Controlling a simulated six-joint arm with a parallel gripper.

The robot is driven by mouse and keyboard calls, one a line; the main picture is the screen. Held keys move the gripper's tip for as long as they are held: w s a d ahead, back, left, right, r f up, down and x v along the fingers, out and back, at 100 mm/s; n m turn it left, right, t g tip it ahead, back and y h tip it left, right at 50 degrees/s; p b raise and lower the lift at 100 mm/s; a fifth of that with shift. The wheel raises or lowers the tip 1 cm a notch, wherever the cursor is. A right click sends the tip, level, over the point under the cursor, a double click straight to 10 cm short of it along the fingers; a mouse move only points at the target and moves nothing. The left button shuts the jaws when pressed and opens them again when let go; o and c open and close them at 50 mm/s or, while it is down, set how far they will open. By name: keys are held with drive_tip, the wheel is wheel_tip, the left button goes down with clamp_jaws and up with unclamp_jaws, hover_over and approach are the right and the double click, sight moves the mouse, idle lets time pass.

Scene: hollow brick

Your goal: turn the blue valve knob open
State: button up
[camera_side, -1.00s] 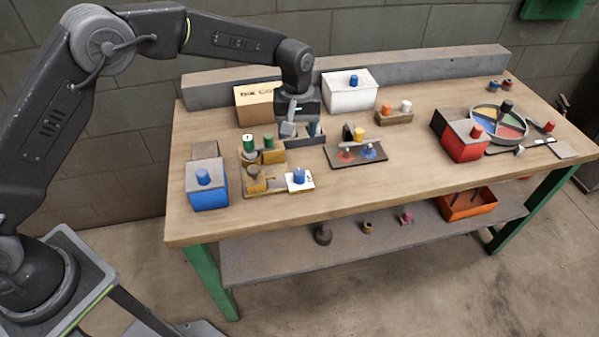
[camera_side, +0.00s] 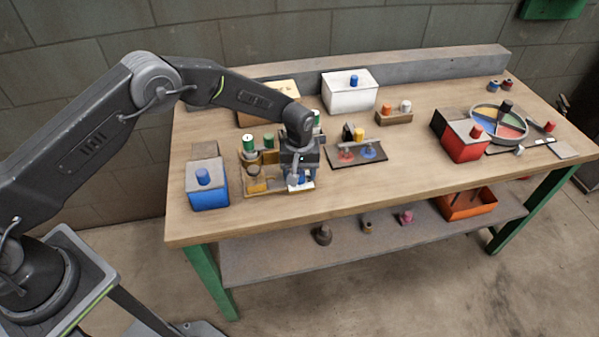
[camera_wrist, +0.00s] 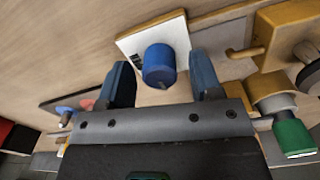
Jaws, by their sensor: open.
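The blue valve knob (camera_wrist: 159,66) stands on a white square plate (camera_wrist: 178,30) in the wrist view. In the side view the knob (camera_side: 297,178) shows low on its plate, partly covered by my gripper. My gripper (camera_wrist: 160,82) is open, with one dark finger on each side of the knob. Gaps show between the fingers and the knob, so it is not gripped. In the side view my gripper (camera_side: 300,172) is over the plate, pointing down. I cannot tell how far the knob is turned.
Left of the plate is a yellow pipe assembly (camera_side: 255,185) with green-capped parts (camera_side: 249,142). A blue box (camera_side: 208,193) with a blue knob is farther left. A dark tray with red and blue spots (camera_side: 370,155) is right. The front table strip (camera_side: 400,190) is clear.

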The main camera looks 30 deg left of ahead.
drive_tip(key=shift+f, duration=0.25)
drive_tip(key=c, duration=0.9)
